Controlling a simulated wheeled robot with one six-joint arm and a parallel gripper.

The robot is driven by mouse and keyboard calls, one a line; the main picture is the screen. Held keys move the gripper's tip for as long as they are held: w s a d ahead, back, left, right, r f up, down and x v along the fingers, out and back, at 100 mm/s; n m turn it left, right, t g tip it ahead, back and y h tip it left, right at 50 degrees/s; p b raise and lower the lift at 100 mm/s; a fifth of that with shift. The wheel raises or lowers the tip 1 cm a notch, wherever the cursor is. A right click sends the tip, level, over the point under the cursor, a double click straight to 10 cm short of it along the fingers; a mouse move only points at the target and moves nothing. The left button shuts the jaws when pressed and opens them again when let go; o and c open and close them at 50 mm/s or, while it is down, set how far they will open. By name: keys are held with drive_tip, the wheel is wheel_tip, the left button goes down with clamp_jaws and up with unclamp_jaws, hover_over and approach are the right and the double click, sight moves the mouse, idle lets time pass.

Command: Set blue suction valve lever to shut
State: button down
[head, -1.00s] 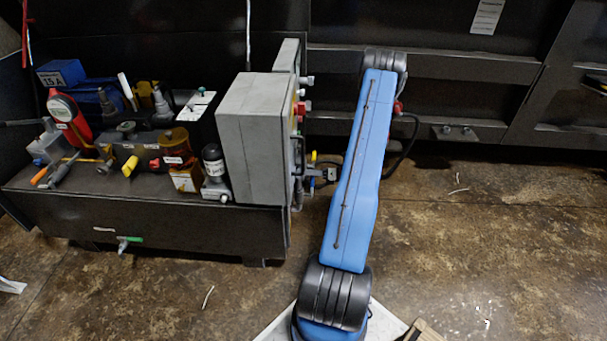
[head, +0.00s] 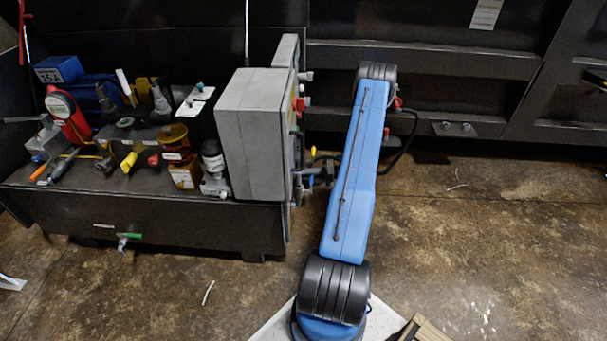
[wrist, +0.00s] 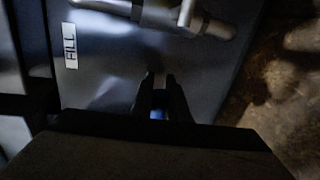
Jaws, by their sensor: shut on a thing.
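The blue lever shows as a small blue patch (head: 310,181) low on the right side of the grey cabinet in the head view. In the wrist view, my gripper (wrist: 159,82) has its two dark fingers close together, with a bit of blue (wrist: 157,114) between them. My gripper is shut on the blue lever. The fingers and shadow hide most of the lever, so I cannot tell its exact angle. A metal valve or pipe fitting (wrist: 170,14) lies beyond the fingertips, near a white FILL label (wrist: 70,46).
The grey cabinet (head: 250,135) stands left of my arm on a dark bench (head: 180,220). Several tools and parts crowd the bench top. A small yellow part (head: 313,152) sits just above the blue lever. Open floor (head: 480,230) lies to the right.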

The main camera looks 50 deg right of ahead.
drive_tip(key=shift+d+f+m, duration=0.1)
drive_tip(key=shift+f+m, duration=0.2)
idle(0.4)
drive_tip(key=c, duration=1.7)
unclamp_jaws()
drive_tip(key=shift+f, duration=0.1)
drive_tip(key=shift+s, duration=0.1)
drive_tip(key=v, duration=1.7)
drive_tip(key=shift+d, duration=0.2)
drive_tip(key=shift+s, duration=0.1)
